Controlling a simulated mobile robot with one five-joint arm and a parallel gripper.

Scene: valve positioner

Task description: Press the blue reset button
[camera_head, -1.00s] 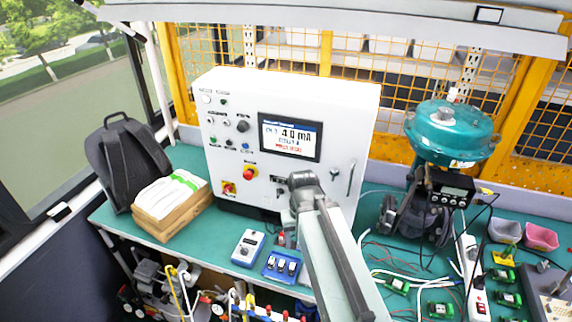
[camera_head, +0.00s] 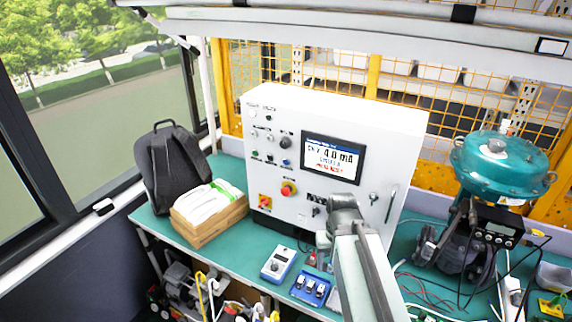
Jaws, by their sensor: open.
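The small blue button (camera_head: 286,162) is on the front of the white control cabinet (camera_head: 405,125), at the lower right of a group of small buttons and knobs, left of the display. It is unobstructed. My gripper (camera_head: 322,241) is at the end of my arm, in front of the cabinet's lower part. It appears to the right of and below the blue button, apart from it. Its jaws are open but too small to make out clearly, and I see nothing held in them.
A red emergency stop (camera_head: 288,188) and a red-yellow switch (camera_head: 265,202) sit below the buttons. The display (camera_head: 333,158) shows 4.0 mA. A blue-white box (camera_head: 278,265) and a blue switch block (camera_head: 310,288) lie on the green bench. A backpack (camera_head: 175,170) stands left.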

